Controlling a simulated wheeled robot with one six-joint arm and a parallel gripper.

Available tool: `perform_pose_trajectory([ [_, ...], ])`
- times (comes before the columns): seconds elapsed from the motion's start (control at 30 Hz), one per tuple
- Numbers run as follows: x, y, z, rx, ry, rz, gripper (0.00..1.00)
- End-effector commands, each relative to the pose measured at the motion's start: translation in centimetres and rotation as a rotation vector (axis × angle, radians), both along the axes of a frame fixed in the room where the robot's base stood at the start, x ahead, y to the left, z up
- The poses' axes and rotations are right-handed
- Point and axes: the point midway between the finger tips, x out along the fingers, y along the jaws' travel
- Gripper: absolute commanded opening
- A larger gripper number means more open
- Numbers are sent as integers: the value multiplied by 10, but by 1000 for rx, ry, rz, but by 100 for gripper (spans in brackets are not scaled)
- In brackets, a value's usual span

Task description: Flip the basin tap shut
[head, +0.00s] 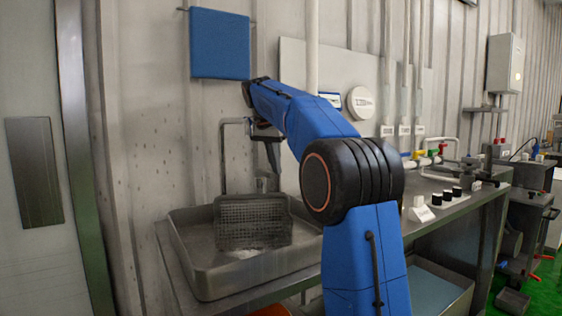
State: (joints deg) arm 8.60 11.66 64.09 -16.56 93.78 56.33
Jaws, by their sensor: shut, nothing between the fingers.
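A grey metal basin (200,285) stands at the left end of the bench. A thin grey pipe (223,155) rises behind it against the wall and bends right at the top, and looks like the basin tap's pipe. My gripper (273,160) hangs down at the end of my blue arm, to the right of the pipe and above the back of the basin. It looks shut and empty. The tap's lever is not clear, as my gripper and arm cover the area around it. I cannot tell whether my gripper touches the tap.
A dark wire basket (253,222) leans in the basin. A blue panel (220,43) hangs above on the wall. Right of my arm are several coloured valves (430,155), black knobs (447,194) and a small white sign (421,213) on the bench.

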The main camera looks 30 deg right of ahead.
Motion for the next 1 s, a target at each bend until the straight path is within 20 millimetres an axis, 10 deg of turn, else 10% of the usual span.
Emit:
perform_pose_trajectory([
  [0.27,0,3,4,5,2,3,0],
  [1.0,1,-1,93,1,0,0,0],
])
